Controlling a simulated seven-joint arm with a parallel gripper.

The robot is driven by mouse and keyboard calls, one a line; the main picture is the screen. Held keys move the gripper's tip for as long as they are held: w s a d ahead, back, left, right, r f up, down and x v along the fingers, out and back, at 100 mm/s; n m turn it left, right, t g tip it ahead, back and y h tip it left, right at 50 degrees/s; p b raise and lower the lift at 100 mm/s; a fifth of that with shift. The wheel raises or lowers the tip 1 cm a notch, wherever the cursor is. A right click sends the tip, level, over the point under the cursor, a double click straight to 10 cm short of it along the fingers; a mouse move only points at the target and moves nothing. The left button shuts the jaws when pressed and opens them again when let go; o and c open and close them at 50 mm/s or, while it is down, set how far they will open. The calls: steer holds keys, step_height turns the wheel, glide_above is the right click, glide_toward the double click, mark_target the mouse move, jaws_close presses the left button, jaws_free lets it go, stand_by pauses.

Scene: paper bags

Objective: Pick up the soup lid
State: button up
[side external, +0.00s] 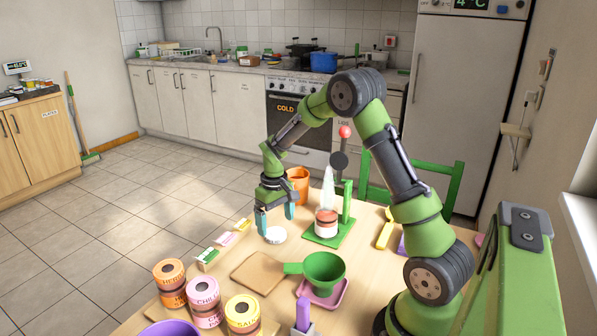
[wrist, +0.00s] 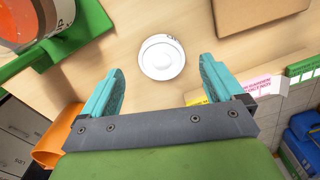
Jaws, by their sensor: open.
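The soup lid, a small round white disc (side external: 275,235), lies flat on the wooden table. In the wrist view the lid (wrist: 162,58) is whole and unobstructed, with a raised ring in its middle. My gripper (side external: 275,216) is open and empty, pointing down just above the lid. In the wrist view its two teal fingers (wrist: 161,75) stand wide apart, one toward each side of the lid, not touching it. The soup can (side external: 326,223), orange-red and white with pale steam above it, stands on a green stand to the right of the lid.
An orange cup (side external: 298,184) stands behind. Small labelled boxes (side external: 208,257) line the left edge, with several labelled jars (side external: 205,300) nearer.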

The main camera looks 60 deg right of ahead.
mark_target(276, 233)
step_height(276, 233, down, 4)
steer(key=shift+w+r, duration=0.1)
steer(key=shift+r, duration=0.15)
steer(key=c, duration=1.1)
step_height(276, 233, up, 10)
steer(key=d, duration=0.1)
steer(key=s+d+r+m, duration=0.2)
steer(key=s+d+r, duration=0.1)
steer(key=s, duration=0.3)
steer(key=s+d+r+m, duration=0.3)
steer(key=s, duration=0.3)
steer(key=shift+d, duration=0.25)
